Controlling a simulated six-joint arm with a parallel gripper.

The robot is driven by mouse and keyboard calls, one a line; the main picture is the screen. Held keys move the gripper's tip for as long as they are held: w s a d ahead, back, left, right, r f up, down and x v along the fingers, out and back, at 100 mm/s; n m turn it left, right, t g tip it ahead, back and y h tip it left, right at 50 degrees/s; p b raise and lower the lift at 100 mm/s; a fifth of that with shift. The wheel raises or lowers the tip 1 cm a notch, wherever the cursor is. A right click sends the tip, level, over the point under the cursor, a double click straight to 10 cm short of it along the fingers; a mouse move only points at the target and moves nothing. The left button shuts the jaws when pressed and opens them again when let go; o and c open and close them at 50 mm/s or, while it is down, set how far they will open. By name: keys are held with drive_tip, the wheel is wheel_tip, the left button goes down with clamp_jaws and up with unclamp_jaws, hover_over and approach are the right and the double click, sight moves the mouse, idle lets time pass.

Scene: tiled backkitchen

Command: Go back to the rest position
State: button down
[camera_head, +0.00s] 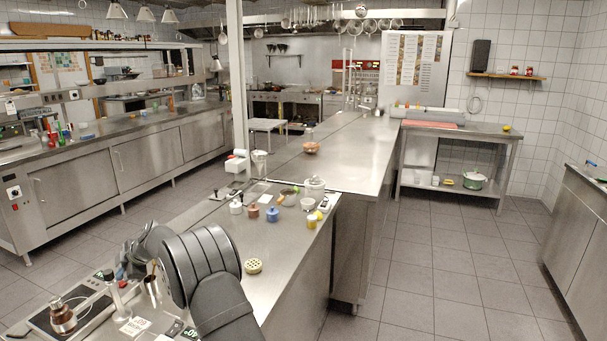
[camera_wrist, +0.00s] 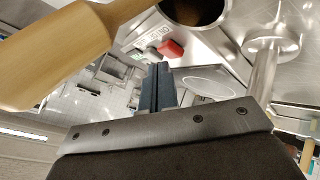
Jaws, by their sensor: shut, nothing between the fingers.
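My gripper (camera_wrist: 158,88) shows in the wrist view as two dark fingers closed together, with nothing between them. In the head view my dark grey arm bends low over the near left end of the steel counter (camera_head: 285,245); the fingertips cannot be made out there. In the wrist view a wooden handle (camera_wrist: 50,50) crosses the upper left, close to the camera. A round dark opening of a metal vessel (camera_wrist: 195,10) is at the top, and a metal post with a disc (camera_wrist: 265,65) stands at the right. A small red thing (camera_wrist: 171,48) lies beyond the fingers.
A copper-toned pot (camera_head: 63,316) sits on a dark hob at lower left, near a metal jug (camera_head: 152,290). A yellow perforated disc (camera_head: 253,266) lies right of my arm. White, brown and blue (camera_head: 272,214) jars stand farther back. The counter between is mostly bare.

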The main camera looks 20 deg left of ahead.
drive_tip(key=shift+f, duration=0.45)
drive_tip(key=shift+r, duration=5.45)
drive_tip(key=d+r+m+h, duration=0.1)
drive_tip(key=d+r+m, duration=0.2)
drive_tip(key=d, duration=0.5)
drive_tip(key=d+r+m+h, duration=0.1)
drive_tip(key=d+r+m, duration=0.1)
drive_tip(key=d, duration=0.7)
drive_tip(key=shift+w+d+r+m, duration=0.15)
drive_tip(key=shift+w+r+m, duration=0.25)
drive_tip(key=shift+m, duration=0.1)
drive_tip(key=a+f+m+y, duration=0.1)
drive_tip(key=a+f+m, duration=0.2)
drive_tip(key=a+m, duration=0.3)
drive_tip(key=s+a+f+m+t+y, duration=0.1)
drive_tip(key=a+f+m, duration=0.2)
drive_tip(key=a+m, duration=0.4)
drive_tip(key=shift+a+f, duration=0.2)
drive_tip(key=shift+a, duration=1.95)
